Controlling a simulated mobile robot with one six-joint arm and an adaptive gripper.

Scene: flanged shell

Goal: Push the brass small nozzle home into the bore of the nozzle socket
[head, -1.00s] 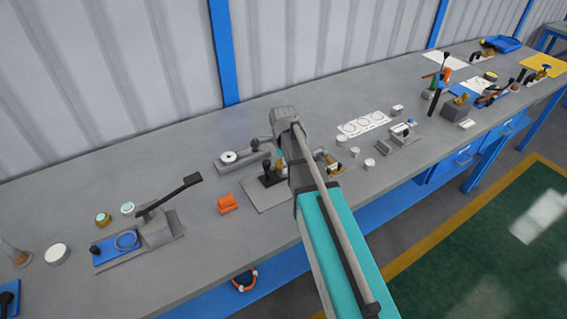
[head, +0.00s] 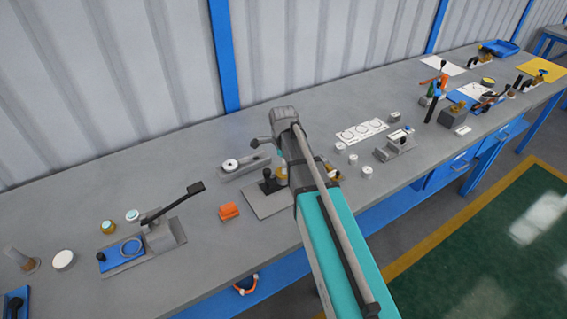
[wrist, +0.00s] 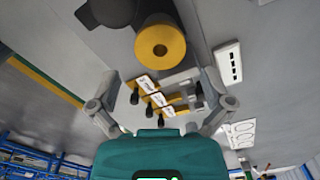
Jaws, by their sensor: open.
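A brass cylinder (wrist: 161,48) with a round dark hole in its end face shows in the wrist view, just beyond my fingertips. I cannot tell whether it is the small nozzle or part of the nozzle socket. My gripper (wrist: 160,82) is open, with its fingers spread to either side and nothing seen between the pads. The cylinder appears apart from both fingers. In the head view my arm covers the gripper and most of the spot below. A small brass-coloured part (head: 335,174) peeks out right of the arm. No insertion into a bore can be made out.
A plate with a black-knobbed fixture (head: 268,182) stands left of my arm, beside an orange block (head: 229,211). Small white cylinders (head: 366,171) and a grey clamp block (head: 398,143) stand right. Bare bench lies at the back left.

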